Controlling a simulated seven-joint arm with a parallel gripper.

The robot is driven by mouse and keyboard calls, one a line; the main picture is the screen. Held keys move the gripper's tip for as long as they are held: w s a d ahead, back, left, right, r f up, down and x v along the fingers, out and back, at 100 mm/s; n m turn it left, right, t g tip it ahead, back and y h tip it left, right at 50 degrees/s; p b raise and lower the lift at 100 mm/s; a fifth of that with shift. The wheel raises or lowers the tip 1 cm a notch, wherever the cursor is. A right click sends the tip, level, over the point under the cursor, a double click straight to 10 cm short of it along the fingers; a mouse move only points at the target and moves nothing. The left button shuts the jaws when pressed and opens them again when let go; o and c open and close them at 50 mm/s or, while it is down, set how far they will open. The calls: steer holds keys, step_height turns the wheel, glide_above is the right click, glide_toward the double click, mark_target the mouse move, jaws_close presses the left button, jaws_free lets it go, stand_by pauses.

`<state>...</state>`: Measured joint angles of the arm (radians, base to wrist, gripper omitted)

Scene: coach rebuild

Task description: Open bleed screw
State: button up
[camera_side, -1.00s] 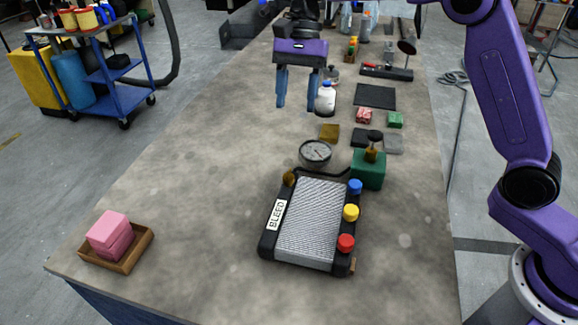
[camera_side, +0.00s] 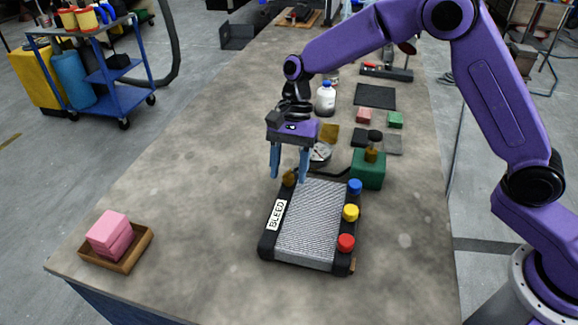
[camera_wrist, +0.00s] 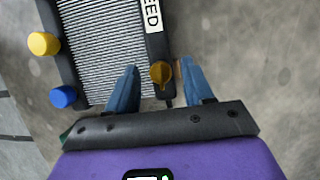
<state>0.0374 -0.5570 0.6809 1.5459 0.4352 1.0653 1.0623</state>
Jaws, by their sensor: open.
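The radiator (camera_side: 312,225) lies flat on the table, with a white "BLEED" label (camera_side: 276,215) along its left side. The brass bleed screw (camera_side: 289,178) sits at the radiator's far left corner. In the wrist view the bleed screw (camera_wrist: 161,74) shows as a brass wing-shaped head. My gripper (camera_side: 289,180) is open, fingers pointing down, above that corner. In the wrist view its blue fingers (camera_wrist: 158,80) stand to either side of the screw with gaps between. I cannot tell from these views how far the fingertips reach down beside it.
Blue (camera_side: 355,187), yellow (camera_side: 351,212) and red (camera_side: 346,242) caps line the radiator's right side. A gauge (camera_side: 320,153) and a green block (camera_side: 368,169) stand just behind. The table's left middle is clear.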

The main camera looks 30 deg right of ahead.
jaws_close()
steer(key=shift+n, duration=0.3)
steer(key=n+g+h, duration=0.1)
steer(key=n, duration=0.2)
steer(key=shift+w+a+n, duration=0.1)
steer(key=shift+a+n, duration=0.05)
steer(key=shift+n, duration=0.25)
steer(key=n+h, duration=0.2)
steer(key=n, duration=0.2)
steer(key=shift+a+n, duration=0.1)
steer(key=shift+n, duration=0.2)
steer(key=n+h, duration=0.1)
steer(key=n, duration=0.3)
steer(key=shift+a+h, duration=0.1)
steer(key=shift+h, duration=0.3)
steer(key=n+t+h, duration=0.1)
steer(key=n, duration=0.3)
steer(key=shift+a+n, duration=0.1)
steer(key=shift+n, duration=0.2)
steer(key=shift+h, duration=0.3)
